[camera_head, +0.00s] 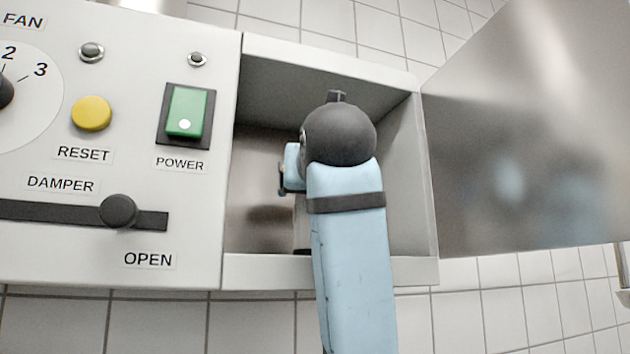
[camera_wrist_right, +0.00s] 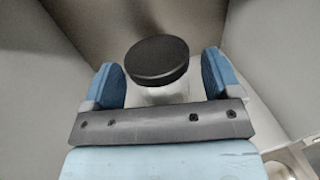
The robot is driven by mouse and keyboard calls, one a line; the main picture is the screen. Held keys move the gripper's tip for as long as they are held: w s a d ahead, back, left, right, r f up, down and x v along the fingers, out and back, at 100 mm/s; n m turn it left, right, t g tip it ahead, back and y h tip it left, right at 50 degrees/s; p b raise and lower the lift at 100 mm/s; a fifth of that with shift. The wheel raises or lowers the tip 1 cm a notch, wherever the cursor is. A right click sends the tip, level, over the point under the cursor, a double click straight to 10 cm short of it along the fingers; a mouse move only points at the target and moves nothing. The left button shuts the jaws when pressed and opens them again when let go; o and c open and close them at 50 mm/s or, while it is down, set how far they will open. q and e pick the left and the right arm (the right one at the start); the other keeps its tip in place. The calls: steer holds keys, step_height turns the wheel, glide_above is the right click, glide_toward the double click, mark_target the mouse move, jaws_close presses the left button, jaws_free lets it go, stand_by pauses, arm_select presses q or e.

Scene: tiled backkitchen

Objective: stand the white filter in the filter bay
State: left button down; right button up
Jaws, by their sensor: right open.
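The filter bay (camera_head: 262,170) is an open box-shaped recess in the right part of the panel. My right arm reaches into it from below, and my right gripper (camera_head: 286,175) is inside, mostly hidden by my own wrist. In the right wrist view the open fingers of my right gripper (camera_wrist_right: 165,80) stand on either side of the white filter (camera_wrist_right: 166,94), which has a round black top. Gaps show between the filter and both fingers. In the head view a pale strip of the filter (camera_head: 301,226) shows beside my arm, on the bay floor. My left gripper is out of view.
The bay's metal door (camera_head: 530,130) stands open to the right. Left of the bay are the green power switch (camera_head: 187,112), the yellow reset button (camera_head: 91,113) and the damper slider (camera_head: 118,211). The bay's side wall (camera_head: 408,190) is close to my wrist.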

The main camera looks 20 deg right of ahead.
arm_select(q)
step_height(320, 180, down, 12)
steer(key=b, duration=1.5)
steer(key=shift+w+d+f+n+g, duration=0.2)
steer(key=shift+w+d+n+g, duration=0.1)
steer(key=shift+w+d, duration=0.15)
arm_select(e)
steer(key=s+a, duration=0.2)
steer(key=s, duration=0.9)
steer(key=shift+s, duration=0.4)
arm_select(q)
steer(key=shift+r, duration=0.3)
arm_select(e)
steer(key=shift+r, duration=0.15)
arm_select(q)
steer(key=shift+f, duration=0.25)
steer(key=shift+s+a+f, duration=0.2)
